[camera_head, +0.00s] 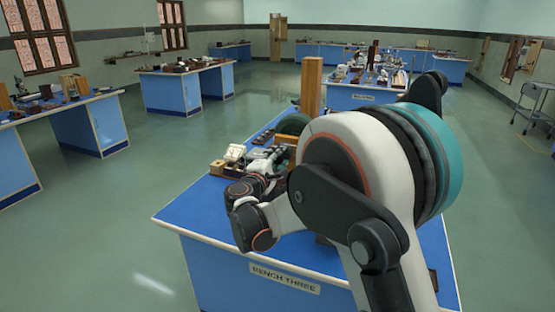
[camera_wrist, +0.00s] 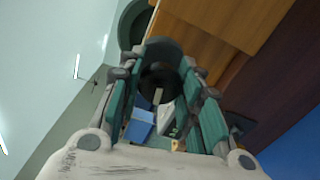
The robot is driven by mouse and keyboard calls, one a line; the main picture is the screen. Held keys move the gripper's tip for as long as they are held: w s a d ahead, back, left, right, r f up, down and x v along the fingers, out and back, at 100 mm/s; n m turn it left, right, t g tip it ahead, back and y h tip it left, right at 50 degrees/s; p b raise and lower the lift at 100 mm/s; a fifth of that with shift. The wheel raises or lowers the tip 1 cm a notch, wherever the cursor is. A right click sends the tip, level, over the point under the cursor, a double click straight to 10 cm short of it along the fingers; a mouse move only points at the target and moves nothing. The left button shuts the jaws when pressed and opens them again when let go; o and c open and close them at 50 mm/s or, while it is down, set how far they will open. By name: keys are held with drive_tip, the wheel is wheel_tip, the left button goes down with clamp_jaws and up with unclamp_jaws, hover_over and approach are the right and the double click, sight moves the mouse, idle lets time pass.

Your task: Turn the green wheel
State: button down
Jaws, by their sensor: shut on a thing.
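The green wheel (camera_head: 291,126) shows in part in the head view, dark green, behind the wooden parts on the near bench and partly covered by my arm. In the wrist view a dark grey-green curved rim (camera_wrist: 165,47), which looks like part of the wheel, lies across the fingertips. My gripper (camera_wrist: 165,70) has its teal-padded fingers on either side of it and is shut on it. The exact contact is hard to make out.
The near blue bench (camera_head: 190,217), labelled Bench Three, carries small instruments (camera_head: 235,153) left of my arm and a tall wooden post (camera_head: 311,86). Wood (camera_wrist: 215,30) is close beside the fingers in the wrist view. Other benches stand farther off, with open floor between.

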drive_tip(key=n, duration=0.4)
drive_tip(key=shift+n, duration=0.3)
drive_tip(key=n, duration=0.3)
drive_tip(key=shift+n, duration=0.4)
drive_tip(key=n, duration=1.2)
drive_tip(key=shift+n, duration=0.3)
drive_tip(key=n, duration=0.3)
drive_tip(key=shift+n, duration=0.3)
drive_tip(key=n, duration=0.3)
drive_tip(key=shift+n, duration=2.1)
